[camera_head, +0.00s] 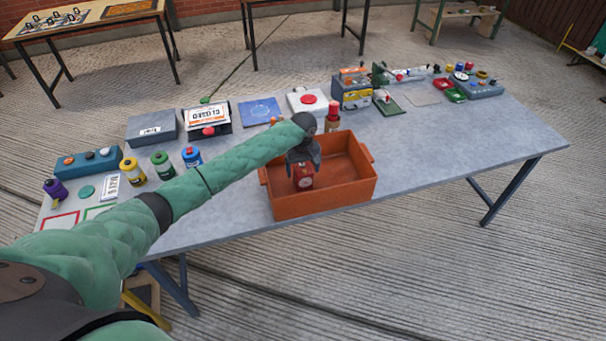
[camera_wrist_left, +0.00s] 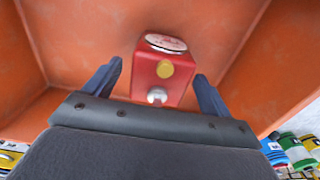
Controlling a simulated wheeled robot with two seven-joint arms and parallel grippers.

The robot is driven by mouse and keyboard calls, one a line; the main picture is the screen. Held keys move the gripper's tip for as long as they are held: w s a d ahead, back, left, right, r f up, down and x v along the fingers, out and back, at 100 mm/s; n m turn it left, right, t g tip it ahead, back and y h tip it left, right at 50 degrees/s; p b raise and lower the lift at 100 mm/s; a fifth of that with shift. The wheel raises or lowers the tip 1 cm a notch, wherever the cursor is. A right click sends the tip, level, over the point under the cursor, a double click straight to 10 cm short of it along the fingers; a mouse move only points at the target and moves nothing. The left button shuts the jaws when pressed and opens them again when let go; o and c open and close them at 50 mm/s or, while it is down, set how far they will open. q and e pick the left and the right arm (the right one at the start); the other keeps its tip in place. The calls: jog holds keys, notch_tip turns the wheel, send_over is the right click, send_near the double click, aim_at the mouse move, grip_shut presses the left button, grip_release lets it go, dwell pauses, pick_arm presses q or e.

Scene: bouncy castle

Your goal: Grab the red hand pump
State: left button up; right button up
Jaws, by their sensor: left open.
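A red boxy object (camera_head: 303,181), which I take to be the red hand pump, sits inside the orange crate (camera_head: 325,203). In the left wrist view the pump (camera_wrist_left: 163,68) shows a pale round face on top, a yellow disc and a whitish knob on its near side. My left gripper (camera_head: 303,166) reaches down into the crate over the pump. In the left wrist view my gripper (camera_wrist_left: 158,72) is open, with one finger on either side of the pump and small gaps visible. The pump's underside is hidden. My right gripper is out of view.
The crate walls surround the gripper closely. A red-topped bottle (camera_head: 332,117) stands just behind the crate. Yellow, green and blue canisters (camera_head: 162,166) stand to the left. Boxes and panels line the table's back. The grey tabletop (camera_head: 450,143) right of the crate is clear.

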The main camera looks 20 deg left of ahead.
pick_arm(q)
jog(key=shift+f, duration=0.15)
jog(key=c, duration=1.2)
jog(key=shift+c, duration=1.1)
jog(key=shift+w, duration=0.1)
